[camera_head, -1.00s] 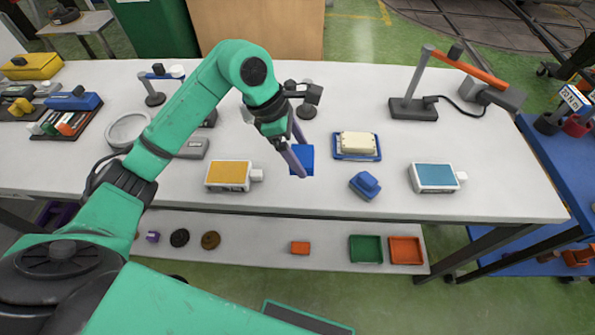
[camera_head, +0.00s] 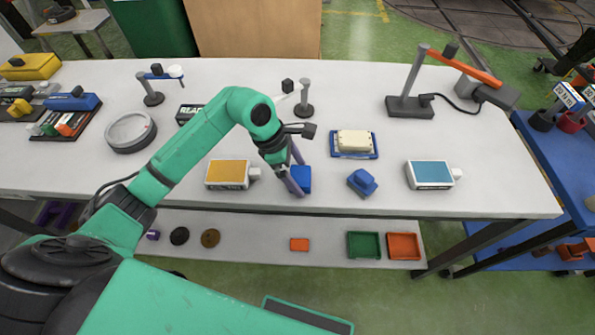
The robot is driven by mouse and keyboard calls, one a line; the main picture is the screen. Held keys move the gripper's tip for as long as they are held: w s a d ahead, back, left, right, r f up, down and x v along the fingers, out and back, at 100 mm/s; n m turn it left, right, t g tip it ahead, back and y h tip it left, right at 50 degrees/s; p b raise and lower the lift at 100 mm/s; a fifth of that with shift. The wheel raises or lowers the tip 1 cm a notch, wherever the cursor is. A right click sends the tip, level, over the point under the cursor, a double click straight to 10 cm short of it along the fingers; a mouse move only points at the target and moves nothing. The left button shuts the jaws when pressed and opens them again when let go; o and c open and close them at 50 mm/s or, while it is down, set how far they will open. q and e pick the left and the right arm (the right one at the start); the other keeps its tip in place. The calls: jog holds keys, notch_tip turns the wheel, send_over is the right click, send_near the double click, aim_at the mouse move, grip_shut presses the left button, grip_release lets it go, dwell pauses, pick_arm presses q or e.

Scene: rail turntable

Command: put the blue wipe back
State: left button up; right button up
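A small blue piece, seemingly the blue wipe (camera_head: 303,178), is between the fingertips of my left gripper (camera_head: 299,180), near the front middle of the table. The two long purple-grey fingers lie on either side of it, and it moves with them. Whether it touches the table top is hard to tell. A second blue object (camera_head: 362,183), block-like with a raised top, sits on the table just to the right. My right gripper is out of view.
The white table (camera_head: 510,190) holds an orange-topped box (camera_head: 227,174) left of the gripper and a blue-topped box (camera_head: 430,174) at right. A cream block (camera_head: 354,141) sits on a blue tray (camera_head: 335,153) behind. A small stand (camera_head: 304,105) is behind the gripper.

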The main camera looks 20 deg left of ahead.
pick_arm(q)
jog(key=shift+a+r, duration=0.1)
jog(key=shift+r, duration=0.2)
jog(key=b+v, duration=0.2)
jog(key=v, duration=0.9)
jog(key=shift+r+b, duration=0.35)
jog(key=shift+r, duration=0.05)
jog(key=shift+s+a+f, duration=0.1)
